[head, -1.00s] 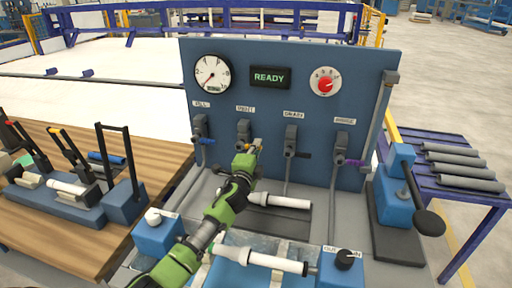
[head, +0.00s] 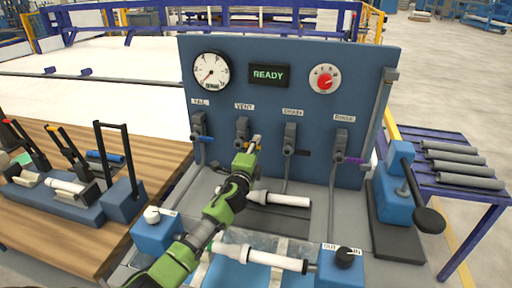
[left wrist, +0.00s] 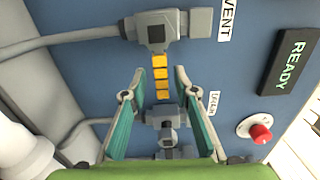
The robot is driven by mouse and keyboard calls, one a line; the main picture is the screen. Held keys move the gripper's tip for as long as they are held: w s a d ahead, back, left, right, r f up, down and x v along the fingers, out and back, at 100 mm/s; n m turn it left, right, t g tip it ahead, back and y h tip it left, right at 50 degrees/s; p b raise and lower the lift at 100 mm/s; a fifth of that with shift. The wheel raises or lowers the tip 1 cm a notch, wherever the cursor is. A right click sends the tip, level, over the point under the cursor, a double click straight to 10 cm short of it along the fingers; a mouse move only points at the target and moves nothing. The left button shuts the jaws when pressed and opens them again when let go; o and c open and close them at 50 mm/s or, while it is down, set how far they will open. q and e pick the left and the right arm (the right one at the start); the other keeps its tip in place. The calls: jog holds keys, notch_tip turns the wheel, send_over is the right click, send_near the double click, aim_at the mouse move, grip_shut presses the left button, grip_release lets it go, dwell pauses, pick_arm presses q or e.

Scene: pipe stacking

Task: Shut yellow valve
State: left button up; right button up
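The yellow valve handle (left wrist: 161,76) sticks out from the grey valve body (left wrist: 156,37) beside the VENT label on the blue panel. In the head view that valve (head: 243,129) is second from the left, and my gripper partly hides its handle. My left gripper (left wrist: 161,77) is open, with one finger on each side of the yellow handle's outer part. Gaps show between the fingers and the handle. In the head view my left gripper (head: 250,152) is in front of the panel just below the VENT valve. My right gripper is not in view.
Other valves share the panel: one with a blue handle (head: 206,139) at left, one with a dark handle (head: 302,153), and one with a purple handle (head: 356,160). A white pipe (head: 278,199) lies below my gripper. A blue lever press (head: 396,190) stands at right.

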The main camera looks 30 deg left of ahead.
pick_arm(q)
jog(key=shift+s, duration=0.1)
jog(key=v, duration=1.1)
jog(key=shift+s, duration=0.4)
jog(key=shift+r, duration=0.1)
